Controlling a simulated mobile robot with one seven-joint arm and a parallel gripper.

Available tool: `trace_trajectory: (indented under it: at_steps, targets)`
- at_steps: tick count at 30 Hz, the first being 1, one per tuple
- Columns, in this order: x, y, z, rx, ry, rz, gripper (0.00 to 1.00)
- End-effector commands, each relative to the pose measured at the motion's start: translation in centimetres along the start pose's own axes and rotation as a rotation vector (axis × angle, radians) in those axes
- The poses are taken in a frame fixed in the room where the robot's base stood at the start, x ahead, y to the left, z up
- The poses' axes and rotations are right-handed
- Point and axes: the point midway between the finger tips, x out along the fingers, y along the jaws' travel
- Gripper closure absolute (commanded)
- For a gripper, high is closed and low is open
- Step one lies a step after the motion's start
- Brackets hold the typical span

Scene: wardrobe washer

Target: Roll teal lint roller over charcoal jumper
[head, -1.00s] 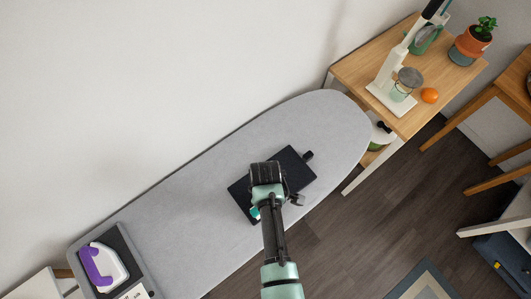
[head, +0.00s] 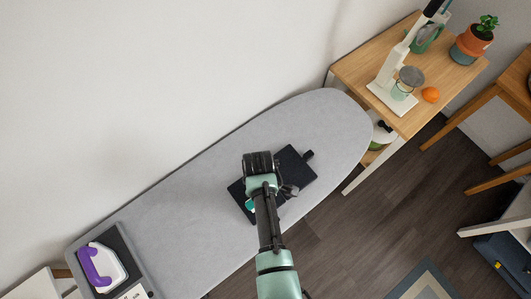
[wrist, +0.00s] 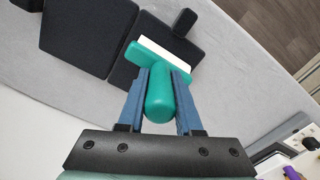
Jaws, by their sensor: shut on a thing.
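The charcoal jumper (head: 295,165) lies flat on the grey ironing board, with a short dark tab at its upper right. In the wrist view, its dark panels (wrist: 90,38) spread across the upper part. My gripper (wrist: 160,78) is shut on the green handle of the teal lint roller (wrist: 156,95). The roller's white head (wrist: 165,54) points away from me over a dark panel; I cannot tell whether it touches. In the head view, my arm hides part of the jumper and most of the roller; a teal bit (head: 250,205) shows.
The ironing board (head: 190,205) has bare room around the jumper. A purple-and-white iron (head: 100,265) stands at its lower left end. A wooden table (head: 360,72) at upper right holds a white upright device, a jar, an orange (head: 430,94) and a potted plant (head: 472,42).

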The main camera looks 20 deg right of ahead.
Motion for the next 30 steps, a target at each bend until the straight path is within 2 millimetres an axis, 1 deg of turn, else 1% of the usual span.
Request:
trace_trajectory:
  at_steps: [1, 5, 18, 22, 27, 30]
  targets:
    - [-0.4, -0.5, 0.8, 0.002, -0.004, -0.005, 1.00]
    - [-0.4, -1.1, 2.0, 0.001, -0.003, -0.004, 1.00]
    - [0.0, -1.1, 2.1, 0.000, -0.001, -0.001, 1.00]
    - [0.1, -0.8, 1.5, -0.002, 0.000, 0.000, 1.00]
    - [0.2, 0.1, -0.3, -0.002, 0.001, 0.001, 1.00]
    - [0.1, 0.3, -0.8, -0.001, -0.001, -0.001, 1.00]
